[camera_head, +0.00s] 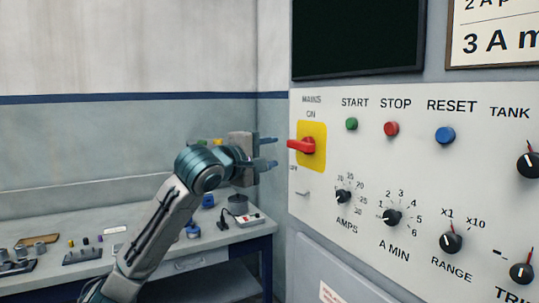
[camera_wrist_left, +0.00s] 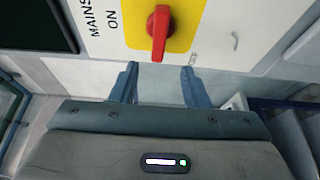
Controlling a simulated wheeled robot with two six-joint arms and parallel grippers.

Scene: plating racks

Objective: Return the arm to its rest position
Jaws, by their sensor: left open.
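My left gripper (camera_head: 266,152) is open and empty, raised in front of the control panel and apart from it. Its two fingers also show in the left wrist view (camera_wrist_left: 160,84), with a gap between them. Beyond them is the red mains switch handle (camera_head: 302,146) on its yellow plate (camera_head: 316,133). The handle points left in the head view, and it also shows in the left wrist view (camera_wrist_left: 159,30). The handle is not between the fingers. My left arm reaches up from the bottom left. My right gripper is not in view.
The grey panel (camera_head: 420,180) carries a green START button (camera_head: 351,124), a red STOP button (camera_head: 391,128), a blue RESET button (camera_head: 445,135) and several black knobs. Open air surrounds the gripper.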

